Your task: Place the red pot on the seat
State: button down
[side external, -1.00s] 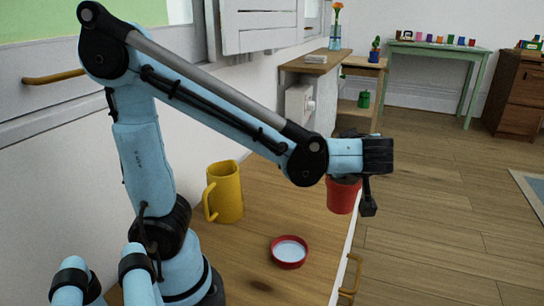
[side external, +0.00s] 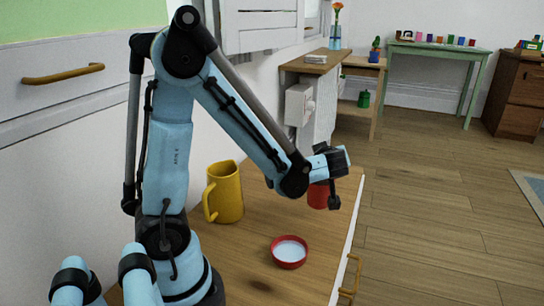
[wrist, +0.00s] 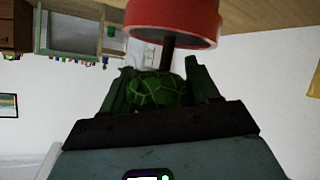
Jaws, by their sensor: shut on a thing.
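The red pot (side external: 318,196) hangs below my gripper (side external: 335,176) in the side view, in front of the far part of the wooden counter top. In the wrist view, which is upside down, the pot (wrist: 172,18) has a thin brown stem and a round green patterned plant (wrist: 158,90). My gripper's fingers (wrist: 160,85) are closed around this plant, and the pot appears upright. The gap to the counter cannot be told. A shallow red round dish with a pale inside (side external: 289,251) lies nearer on the counter. No chair-like seat shows.
The white wall borders the counter's left side. The counter around the dish is clear. A wooden shelf unit and green table (side external: 435,50) are far behind.

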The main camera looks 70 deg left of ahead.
jog(key=shift+f, duration=1.6)
jog(key=shift+f, duration=0.1)
jog(key=shift+c, duration=1.3)
grip_release()
jog(key=shift+s+d+r, duration=0.15)
jog(key=shift+d+r, duration=0.1)
jog(key=shift+d, duration=0.05)
jog(key=s+d+r+m+t+h, duration=0.1)
jog(key=s+d+m+h, duration=0.3)
jog(key=d+m, duration=0.4)
jog(key=s+d+r+m+h, duration=0.3)
jog(key=s+d+m+h, duration=0.2)
jog(key=d+m+h, duration=0.2)
jog(key=shift+d+r+m+t, duration=0.25)
jog(key=shift+d+m+t, duration=0.15)
jog(key=shift+m, duration=0.7)
